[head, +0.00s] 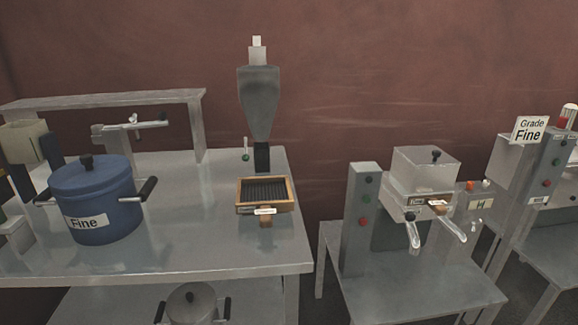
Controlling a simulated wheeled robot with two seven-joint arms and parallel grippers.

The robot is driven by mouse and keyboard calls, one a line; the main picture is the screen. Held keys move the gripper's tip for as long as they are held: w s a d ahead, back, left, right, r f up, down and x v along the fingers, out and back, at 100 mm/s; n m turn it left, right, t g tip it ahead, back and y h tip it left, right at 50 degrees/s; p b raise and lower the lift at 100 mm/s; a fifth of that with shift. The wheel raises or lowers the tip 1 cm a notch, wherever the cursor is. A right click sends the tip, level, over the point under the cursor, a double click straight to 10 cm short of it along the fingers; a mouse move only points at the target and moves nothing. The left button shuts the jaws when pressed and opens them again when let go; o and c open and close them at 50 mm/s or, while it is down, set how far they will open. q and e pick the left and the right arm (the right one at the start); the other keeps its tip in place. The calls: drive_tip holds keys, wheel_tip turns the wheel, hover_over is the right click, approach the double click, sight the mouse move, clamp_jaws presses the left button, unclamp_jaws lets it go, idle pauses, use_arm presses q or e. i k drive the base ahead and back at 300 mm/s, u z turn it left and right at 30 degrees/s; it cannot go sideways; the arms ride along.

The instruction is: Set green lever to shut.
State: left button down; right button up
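A small lever with a green knob (246,156) shows in the head view, just left of the dark spout under the grey hopper (259,95). Its short pale rod rises from the knob, so the knob is at the lower end. Any marking for its positions is too small to read. The hopper stands at the back right of the metal table (180,230). A wood-framed tray with a dark ribbed inside (265,190) is in front of and below the spout. Neither of my grippers can be made out in this view.
A blue pot (95,200) labelled "Fine" stands on the table's left. A metal shelf (120,99) spans the back left. A second pot (192,303) is below. Right of a gap stands a machine (422,172) with two spouts, beside a "Grade Fine" sign (530,130).

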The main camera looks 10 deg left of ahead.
sight(244, 158)
drive_tip(key=u, duration=0.35)
drive_tip(key=k, duration=0.3)
drive_tip(key=z, duration=1.65)
drive_tip(key=i, duration=1.05)
drive_tip(key=u, duration=0.95)
drive_tip(key=i, duration=0.7)
drive_tip(key=u, duration=0.7)
